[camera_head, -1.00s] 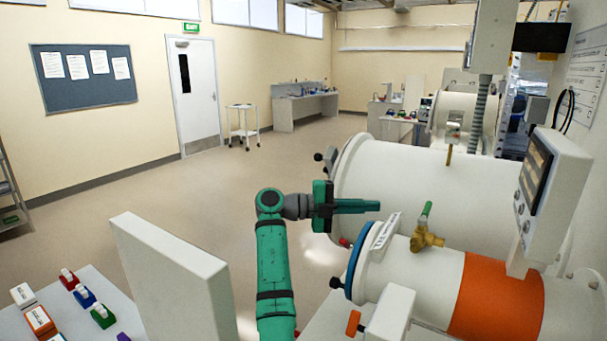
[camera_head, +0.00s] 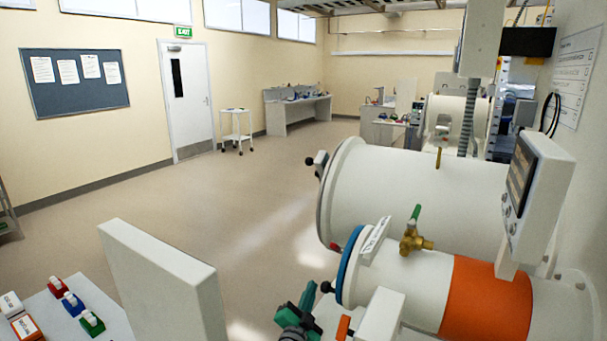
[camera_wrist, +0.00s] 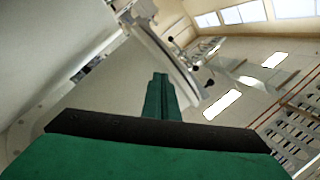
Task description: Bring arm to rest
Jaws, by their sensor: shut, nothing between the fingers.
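My gripper (camera_head: 308,302) is low at the bottom of the head view, just left of the smaller white chamber with the blue ring. Its green fingers point up and right, and most of my arm is out of the picture below. In the wrist view, my gripper (camera_wrist: 161,98) shows its green fingers pressed together, with nothing between them. The white cylindrical chamber end lies beyond the fingers there.
A large white chamber (camera_head: 420,195) and the smaller chamber (camera_head: 400,277) with an orange band (camera_head: 487,298) fill the right. A white panel (camera_head: 165,285) stands at lower left, beside a table with coloured blocks (camera_head: 72,303). Open floor (camera_head: 240,215) lies beyond.

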